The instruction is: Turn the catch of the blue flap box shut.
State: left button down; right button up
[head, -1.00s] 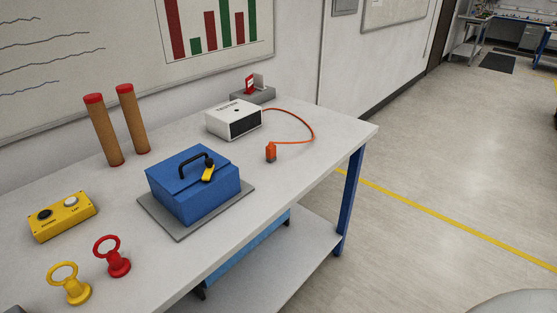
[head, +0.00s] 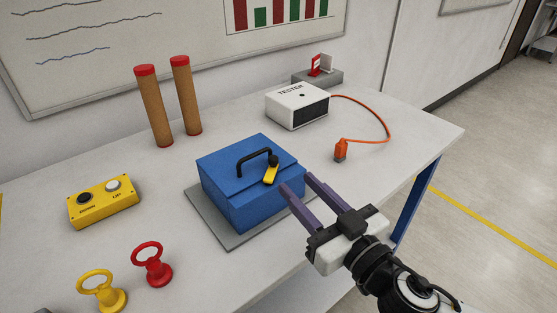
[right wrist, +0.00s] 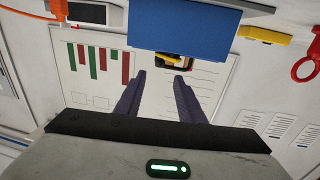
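The blue flap box (head: 250,200) sits on a grey plate (head: 224,236) on the table, its flap lying down with a black handle (head: 254,160) on top. Its catch, a yellow lever (head: 270,174) on a black pivot, lies near the flap's right front edge and points toward the front. My right gripper (head: 298,182) is open and empty, its fingertips just right of the box and apart from the catch in the head view. In the right wrist view the box (right wrist: 185,28) and yellow catch (right wrist: 166,56) lie beyond the two spread fingers. My left gripper is not in view.
A white tester (head: 297,106) with an orange cable and plug (head: 341,150) stands behind right. Two red-capped tubes (head: 154,110) stand behind left.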

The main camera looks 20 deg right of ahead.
aim_at(274, 163)
jog(key=p+x, duration=0.1)
jog(key=x, duration=0.5)
jog(key=shift+w+p, duration=0.35)
jog(key=shift+w, duration=0.05)
jog(key=shift+w+a, duration=0.2)
jog(key=shift+w, duration=0.35)
jog(key=shift+w+f, duration=0.1)
grip_shut()
jog(key=shift+w+f+n+y+b, duration=0.15)
jog(key=shift+n+y+b, duration=0.15)
jog(key=shift+n+y, duration=0.35)
jog(key=shift+w+a+n+g+y, duration=0.15)
jog(key=shift+n+g+y, duration=0.75)
jog(key=shift+y, duration=0.65)
grip_release()
